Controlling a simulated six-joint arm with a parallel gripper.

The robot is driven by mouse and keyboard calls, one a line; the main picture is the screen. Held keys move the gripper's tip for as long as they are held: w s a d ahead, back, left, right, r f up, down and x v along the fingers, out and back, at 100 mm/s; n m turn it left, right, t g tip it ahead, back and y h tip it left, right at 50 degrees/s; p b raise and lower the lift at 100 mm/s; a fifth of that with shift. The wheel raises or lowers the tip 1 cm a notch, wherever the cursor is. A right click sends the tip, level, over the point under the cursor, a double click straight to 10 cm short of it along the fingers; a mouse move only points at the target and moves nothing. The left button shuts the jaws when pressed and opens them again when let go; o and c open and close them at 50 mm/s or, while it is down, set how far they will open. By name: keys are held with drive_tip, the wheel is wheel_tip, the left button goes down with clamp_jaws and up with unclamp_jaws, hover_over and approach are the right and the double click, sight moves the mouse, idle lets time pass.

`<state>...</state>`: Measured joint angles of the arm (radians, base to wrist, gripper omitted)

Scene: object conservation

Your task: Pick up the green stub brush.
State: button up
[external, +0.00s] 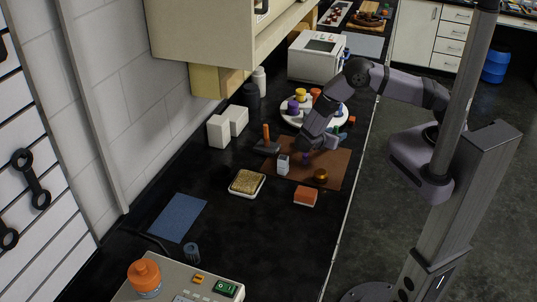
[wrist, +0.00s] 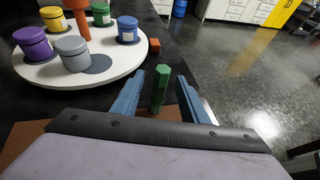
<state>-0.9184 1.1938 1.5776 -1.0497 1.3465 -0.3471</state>
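The green stub brush (wrist: 158,88) stands upright in the wrist view, with a green handle on top and a darker lower part. My gripper (wrist: 171,82) has its two blue fingers apart, one on each side of the brush in this view. A gap shows between the brush and the right finger; whether the left finger touches it I cannot tell. In the external view my gripper is low over the far right part of the brown mat (external: 338,170), and the brush is hard to make out there.
A round white tray (wrist: 100,82) with several coloured jars stands at the left in the wrist view. A small orange block (wrist: 153,45) lies beyond the brush. In the external view a copper-coloured round thing (external: 320,175) and a grey-white block (external: 283,164) are on the mat.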

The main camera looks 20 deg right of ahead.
drive_tip(key=shift+d, duration=0.1)
clamp_jaws()
drive_tip(key=shift+r, duration=0.15)
drive_tip(key=shift+r+b, duration=1.85)
drive_tip(key=shift+r, duration=3)
